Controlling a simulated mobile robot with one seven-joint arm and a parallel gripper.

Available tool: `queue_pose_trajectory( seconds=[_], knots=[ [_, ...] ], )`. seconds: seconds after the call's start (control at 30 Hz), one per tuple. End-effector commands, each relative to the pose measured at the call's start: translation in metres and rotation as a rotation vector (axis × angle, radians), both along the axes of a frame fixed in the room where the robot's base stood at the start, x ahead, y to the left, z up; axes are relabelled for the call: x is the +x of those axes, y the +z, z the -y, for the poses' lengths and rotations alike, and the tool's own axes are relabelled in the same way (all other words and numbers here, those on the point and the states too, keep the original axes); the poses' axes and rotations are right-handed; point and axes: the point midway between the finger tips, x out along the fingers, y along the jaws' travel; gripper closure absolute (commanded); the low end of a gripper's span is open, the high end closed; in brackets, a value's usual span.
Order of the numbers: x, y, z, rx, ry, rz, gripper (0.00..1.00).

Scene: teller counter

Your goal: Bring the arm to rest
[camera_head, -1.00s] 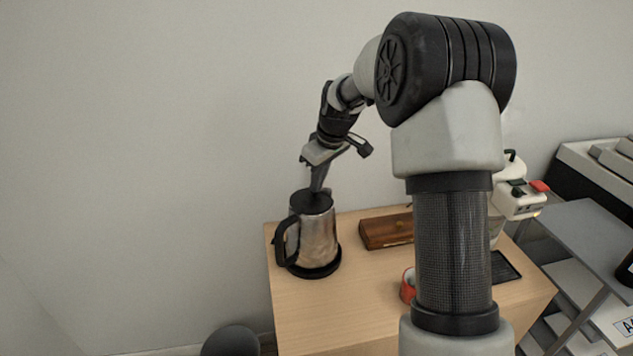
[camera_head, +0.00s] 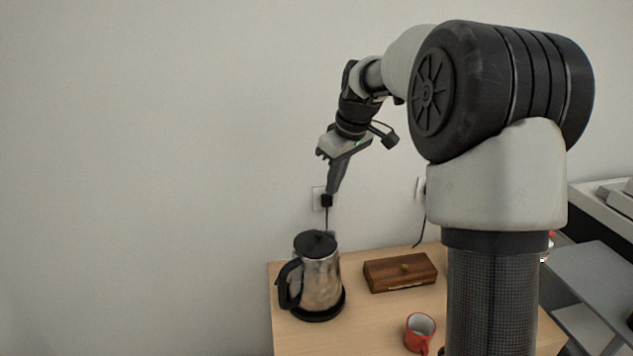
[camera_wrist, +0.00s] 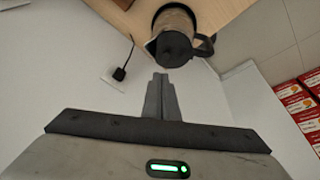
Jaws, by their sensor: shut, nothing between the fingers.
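My gripper (camera_head: 333,190) is shut and empty, above the counter and above the kettle, pointing down. In the wrist view its closed fingers (camera_wrist: 160,82) point toward the kettle, with a visible gap between them. The steel kettle (camera_head: 321,281) with black lid and handle stands upright on its black base at the left of the counter. The kettle also shows upside down in the wrist view (camera_wrist: 174,35). My upper arm covers the right part of the counter.
A wooden box (camera_head: 400,273) lies on the counter (camera_head: 375,322) right of the kettle, and a red mug (camera_head: 420,332) stands nearer the front. A wall socket with a black plug (camera_head: 326,201) is behind the gripper. Red boxes (camera_wrist: 298,105) show at the wrist view's right.

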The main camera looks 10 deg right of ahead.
Motion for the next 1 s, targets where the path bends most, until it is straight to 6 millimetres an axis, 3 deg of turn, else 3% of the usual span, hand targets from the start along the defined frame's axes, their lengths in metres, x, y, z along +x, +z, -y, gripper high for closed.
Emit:
queue_pose_trajectory(
  seconds=[0.17, 0.3, 0.43, 0.57, 0.7, 0.83, 1.0],
  knots=[
    [-0.045, 0.037, -0.011, -0.018, -0.071, 0.02, 1.0],
    [-0.109, 0.065, -0.02, -0.023, -0.181, 0.041, 1.0],
    [-0.17, 0.079, -0.024, -0.012, -0.291, 0.07, 1.0],
    [-0.231, 0.081, -0.026, 0.016, -0.399, 0.1, 1.0],
    [-0.286, 0.069, -0.026, 0.059, -0.5, 0.126, 1.0],
    [-0.318, 0.055, -0.026, 0.094, -0.566, 0.141, 1.0],
    [-0.336, 0.045, -0.025, 0.116, -0.604, 0.148, 1.0]
  ],
)
